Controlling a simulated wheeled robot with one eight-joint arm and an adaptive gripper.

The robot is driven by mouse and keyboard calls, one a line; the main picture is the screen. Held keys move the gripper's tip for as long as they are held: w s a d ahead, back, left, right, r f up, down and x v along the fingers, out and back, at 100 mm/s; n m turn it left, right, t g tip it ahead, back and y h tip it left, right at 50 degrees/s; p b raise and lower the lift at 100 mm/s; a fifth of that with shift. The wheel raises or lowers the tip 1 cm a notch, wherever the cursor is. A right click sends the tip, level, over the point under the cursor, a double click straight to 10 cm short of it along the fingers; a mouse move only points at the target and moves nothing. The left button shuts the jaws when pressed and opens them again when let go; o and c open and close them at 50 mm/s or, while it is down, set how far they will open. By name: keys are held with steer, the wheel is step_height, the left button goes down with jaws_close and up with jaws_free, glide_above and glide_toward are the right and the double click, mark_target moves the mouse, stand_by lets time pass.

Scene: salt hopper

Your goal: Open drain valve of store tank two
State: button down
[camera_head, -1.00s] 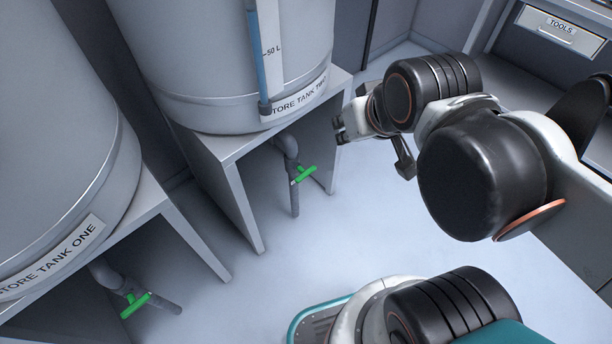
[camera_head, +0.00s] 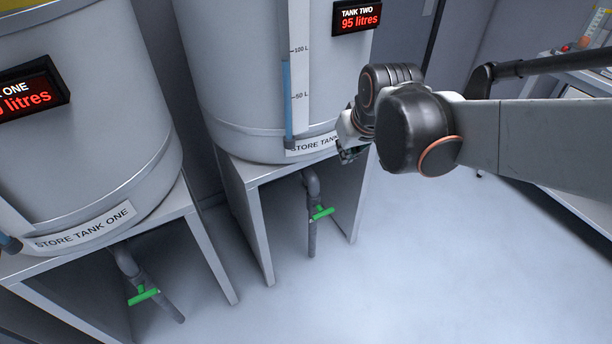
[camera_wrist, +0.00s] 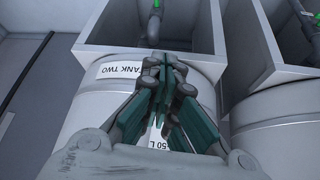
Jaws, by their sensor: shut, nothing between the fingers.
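Store tank two (camera_head: 245,100) is a grey cylinder on a grey stand, with its label (camera_head: 312,146) partly hidden by my gripper in the head view. Its drain pipe (camera_head: 312,190) hangs beneath, with a green valve handle (camera_head: 322,212) lying crosswise to it. My gripper (camera_head: 349,154) is by the tank's lower right edge, above and right of the handle, and apart from it. The wrist view shows the scene upside down: my gripper (camera_wrist: 165,65) is shut and empty in front of the tank two label (camera_wrist: 122,68). The green handle (camera_wrist: 143,42) shows partly beyond the fingertips.
Store tank one (camera_head: 90,120) stands at left with its own green handle (camera_head: 143,297). The tank two display (camera_head: 357,17) reads 95 litres. The stand's legs (camera_head: 255,225) flank the pipe. The floor (camera_head: 430,260) in front is clear. A bench (camera_head: 585,140) is at right.

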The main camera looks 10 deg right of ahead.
steer(key=w+f+p, duration=0.1)
steer(key=w+f, duration=0.4)
steer(key=w, duration=0.3)
steer(key=n+g+b, duration=0.2)
steer(key=g, duration=0.1)
glide_above(316, 215)
steer(key=shift+y, duration=0.3)
step_height(316, 215, down, 41)
steer(key=shift+w+d+r, duration=0.1)
steer(key=shift+w+d, duration=0.05)
steer(key=shift+f+b, duration=0.5)
steer(key=shift+f, duration=0.4)
steer(key=shift+a+t, duration=0.2)
steer(key=shift+t, duration=0.1)
steer(key=shift+n, duration=0.3)
